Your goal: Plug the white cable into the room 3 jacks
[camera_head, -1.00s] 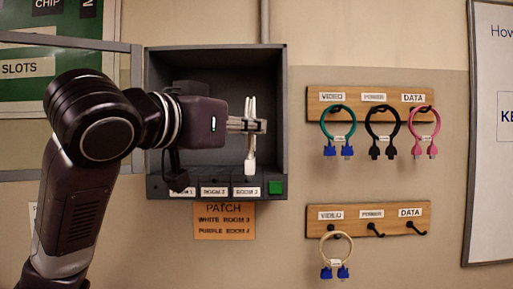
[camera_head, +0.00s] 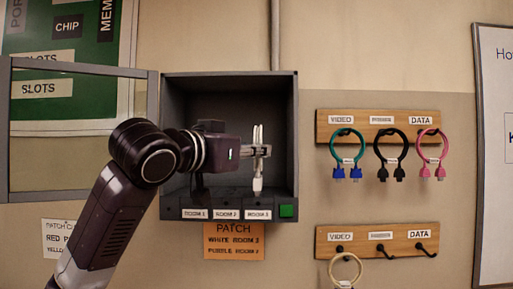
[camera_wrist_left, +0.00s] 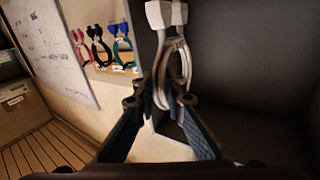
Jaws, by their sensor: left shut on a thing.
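The white cable (camera_head: 258,184) hangs in my left gripper (camera_head: 258,151), which is shut on it inside the open grey patch box (camera_head: 228,78). Its white plug end points down, a little above the ROOM 3 label (camera_head: 258,214) on the box's front ledge. In the left wrist view the cable's loop (camera_wrist_left: 175,62) lies between the fingertips (camera_wrist_left: 160,98), with two pale plugs at the top edge. The jack openings are too small and dark to make out, so I cannot tell whether plug and jack touch. My right gripper is not in view.
The box's side walls stand close around the gripper, and its glazed door (camera_head: 82,130) is open at left. A green button (camera_head: 287,211) sits right of ROOM 3. An orange note (camera_head: 234,242) hangs below. Cable racks (camera_head: 377,127) are on the right wall.

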